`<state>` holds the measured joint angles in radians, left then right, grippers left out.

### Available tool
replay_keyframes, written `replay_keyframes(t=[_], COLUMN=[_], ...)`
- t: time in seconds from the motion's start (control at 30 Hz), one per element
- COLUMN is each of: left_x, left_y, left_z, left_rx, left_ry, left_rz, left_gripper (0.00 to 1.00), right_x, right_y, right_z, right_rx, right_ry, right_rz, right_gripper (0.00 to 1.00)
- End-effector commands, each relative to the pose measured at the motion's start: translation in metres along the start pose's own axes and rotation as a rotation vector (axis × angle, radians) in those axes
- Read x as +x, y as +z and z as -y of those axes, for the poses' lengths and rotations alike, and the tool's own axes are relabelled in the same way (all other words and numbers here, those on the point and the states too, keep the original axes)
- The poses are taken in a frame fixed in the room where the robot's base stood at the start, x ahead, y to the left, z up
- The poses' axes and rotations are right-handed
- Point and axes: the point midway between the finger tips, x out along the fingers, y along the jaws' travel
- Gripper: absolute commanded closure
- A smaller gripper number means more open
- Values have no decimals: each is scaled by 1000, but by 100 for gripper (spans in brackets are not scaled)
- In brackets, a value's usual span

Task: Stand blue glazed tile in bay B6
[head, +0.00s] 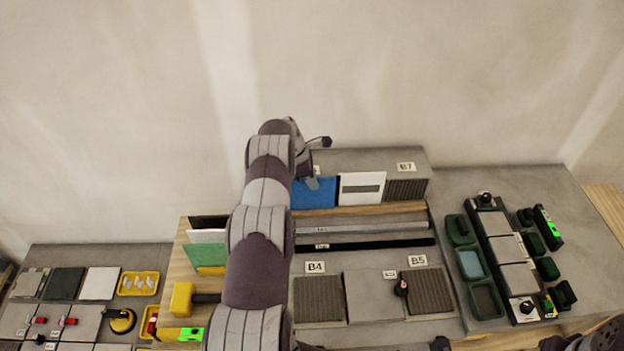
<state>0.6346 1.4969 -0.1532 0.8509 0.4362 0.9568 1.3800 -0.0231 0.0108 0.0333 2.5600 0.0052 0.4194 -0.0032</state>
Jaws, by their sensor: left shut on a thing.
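The blue glazed tile (316,194) stands upright in the back rack, left of a white tile with a grey band (361,188). My left arm reaches up over the bench, and my left gripper (312,180) is shut on the blue tile at its top edge. The tile's left part is hidden behind my arm. A label that seems to read B7 (406,167) sits on the rack's top at the right. No B6 label can be read; that part of the rack is behind my arm and gripper.
Ribbed grey tiles (407,189) stand right of the white tile. In front lie long bars (362,242) and ribbed pads labelled B4 (319,298) and B5 (429,292). A yellow-headed mallet (182,299) lies left of my arm. Green trays (486,300) stand at the right.

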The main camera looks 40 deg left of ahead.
Motion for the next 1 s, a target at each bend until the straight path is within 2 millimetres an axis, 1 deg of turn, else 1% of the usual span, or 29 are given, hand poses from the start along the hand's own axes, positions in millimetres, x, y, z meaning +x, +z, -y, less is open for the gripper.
replay_keyframes(t=[1.0], left_x=[1], left_y=[-1], left_z=[0], left_rx=[-1], left_ry=[-2], left_rz=[-1], left_gripper=[100], right_x=[-6], right_y=[-1], right_z=[0], right_rx=[0], right_ry=[0], right_rz=[0], right_gripper=[62])
